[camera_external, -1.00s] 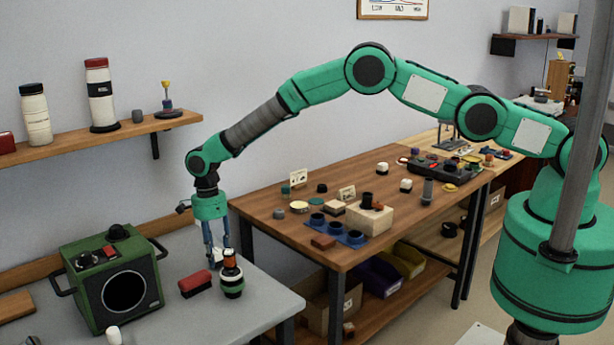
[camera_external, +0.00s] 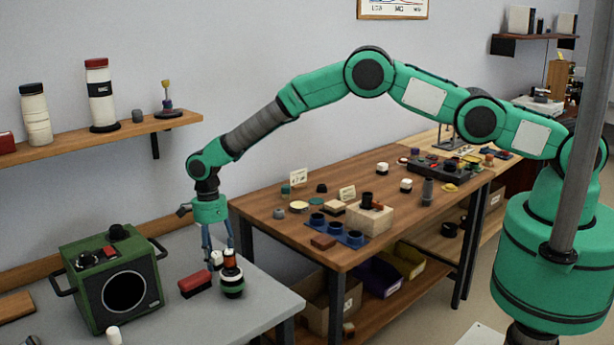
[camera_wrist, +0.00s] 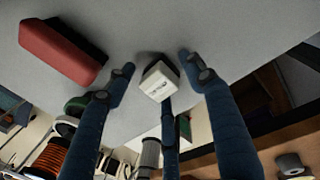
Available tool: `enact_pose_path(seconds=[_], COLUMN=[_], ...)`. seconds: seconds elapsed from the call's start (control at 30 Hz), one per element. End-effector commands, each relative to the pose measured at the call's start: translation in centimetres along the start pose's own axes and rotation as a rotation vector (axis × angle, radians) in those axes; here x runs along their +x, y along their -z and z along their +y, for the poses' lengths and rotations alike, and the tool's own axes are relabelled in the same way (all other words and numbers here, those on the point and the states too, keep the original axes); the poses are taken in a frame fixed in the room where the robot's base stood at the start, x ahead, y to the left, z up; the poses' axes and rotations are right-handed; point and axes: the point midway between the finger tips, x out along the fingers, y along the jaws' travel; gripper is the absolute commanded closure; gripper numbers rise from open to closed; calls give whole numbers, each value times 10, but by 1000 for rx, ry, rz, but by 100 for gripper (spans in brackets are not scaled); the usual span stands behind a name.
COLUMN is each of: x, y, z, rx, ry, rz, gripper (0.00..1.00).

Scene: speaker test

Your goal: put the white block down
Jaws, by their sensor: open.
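The white block (camera_external: 217,258) is small, with dark marks on its top. In the wrist view the white block (camera_wrist: 157,82) sits between my spread fingers, with gaps at the left and right fingers. The third finger is close below it, and I cannot tell whether they touch. My gripper (camera_external: 218,250) is open around the block, pointing down; it also shows in the wrist view (camera_wrist: 157,68).
A red and black brush-like block (camera_external: 195,283) lies just left; it also shows in the wrist view (camera_wrist: 62,52). A green speaker box (camera_external: 110,278) stands further left. The grey table (camera_external: 195,325) is clear in front. A wooden bench (camera_external: 275,225) with many small items is right.

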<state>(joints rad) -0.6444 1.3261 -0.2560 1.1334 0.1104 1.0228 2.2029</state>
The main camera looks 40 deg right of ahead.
Motion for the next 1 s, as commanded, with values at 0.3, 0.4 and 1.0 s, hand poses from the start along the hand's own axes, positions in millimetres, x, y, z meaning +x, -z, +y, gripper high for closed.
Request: enact_pose_path(seconds=[0.3, 0.4, 1.0], x=[-20, -32, -116], y=[-1, 0, 0], z=[0, 0, 0], rx=[0, 0, 0], ry=[2, 1, 1], rz=[-1, -1, 0], gripper=[46, 46, 46])
